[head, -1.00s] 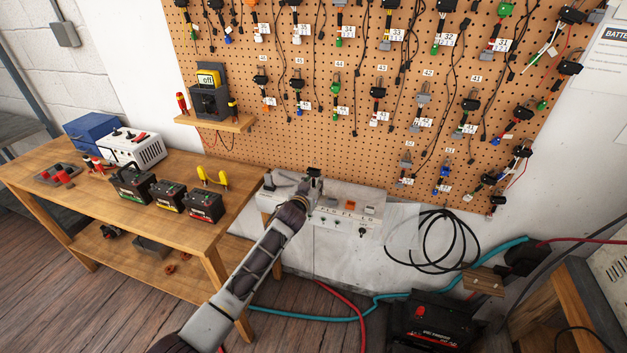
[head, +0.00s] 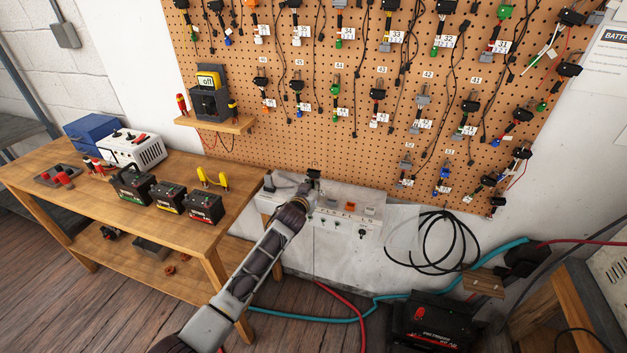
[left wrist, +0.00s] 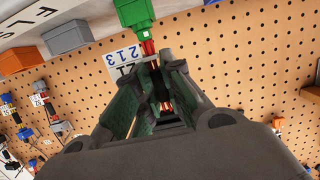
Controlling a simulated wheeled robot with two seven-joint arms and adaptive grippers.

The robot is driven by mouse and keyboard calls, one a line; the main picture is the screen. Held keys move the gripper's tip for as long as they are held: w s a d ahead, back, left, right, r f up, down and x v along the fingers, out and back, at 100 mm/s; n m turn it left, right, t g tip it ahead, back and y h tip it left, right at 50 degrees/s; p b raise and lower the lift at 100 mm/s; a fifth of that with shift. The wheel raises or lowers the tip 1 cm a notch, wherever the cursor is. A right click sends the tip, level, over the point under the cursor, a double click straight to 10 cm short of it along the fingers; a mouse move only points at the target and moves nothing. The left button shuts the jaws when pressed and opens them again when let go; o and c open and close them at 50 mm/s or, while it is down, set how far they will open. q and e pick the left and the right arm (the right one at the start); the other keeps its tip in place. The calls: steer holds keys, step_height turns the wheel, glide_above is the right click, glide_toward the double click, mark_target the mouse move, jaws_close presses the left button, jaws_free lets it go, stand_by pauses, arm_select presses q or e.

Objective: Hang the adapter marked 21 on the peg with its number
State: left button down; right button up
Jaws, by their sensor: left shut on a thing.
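My left gripper (head: 312,180) is in front of the lower pegboard, by the grey-white control box. In the left wrist view its fingers (left wrist: 158,75) are shut on an adapter with a green housing (left wrist: 135,13) and red leads running between the fingers. A white tag (left wrist: 127,58) hangs by it with figures that seem to include 21; the fingers hide part of it. In the head view the adapter is hardly visible at the gripper tip. The pegboard (head: 285,140) carries rows of hung adapters; I can read no peg label 21. My right gripper is out of view.
The control box (head: 335,215) stands under the pegboard, close to my left gripper. A small shelf (head: 217,125) with a meter juts from the board. A workbench (head: 100,180) with batteries is at left. A coiled black cable (head: 425,265) hangs at lower right.

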mark_target(313, 176)
arm_select(q)
steer(key=shift+r+p, duration=0.65)
steer(key=shift+r, duration=0.25)
steer(key=shift+r+p, duration=0.85)
steer(key=shift+r, duration=0.15)
steer(key=shift+r, duration=0.25)
stand_by(0.5)
stand_by(0.7)
